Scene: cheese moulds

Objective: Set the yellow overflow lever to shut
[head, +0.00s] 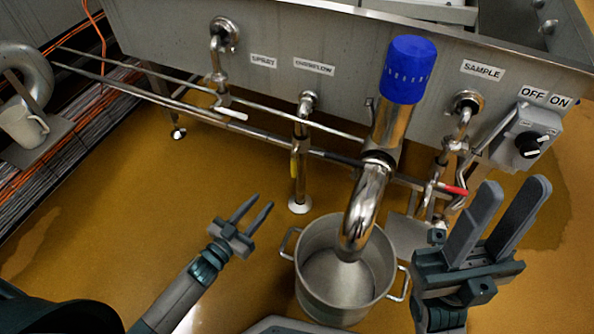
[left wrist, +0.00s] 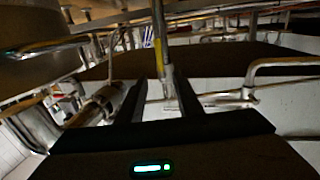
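The yellow overflow lever (head: 293,165) hangs along the vertical overflow pipe (head: 300,140), below the OVERFLOW label (head: 314,67). It points down, roughly in line with the pipe. In the left wrist view a yellow strip, apparently the lever (left wrist: 167,78), shows ahead, between the finger directions. My left gripper (head: 262,202) is open and empty, to the left of and below the lever, apart from it. Its fingers (left wrist: 162,100) also show in the left wrist view. My right gripper (head: 514,185) is open and empty at the right, far from the lever.
A steel pot (head: 312,255) stands under the wide blue-topped pipe (head: 408,70), right of the overflow pipe. A white-handled valve (head: 232,113) is at left and a red-handled one (head: 452,189) at right. Horizontal rails (head: 270,132) cross near the overflow pipe. The floor (head: 130,190) at left is clear.

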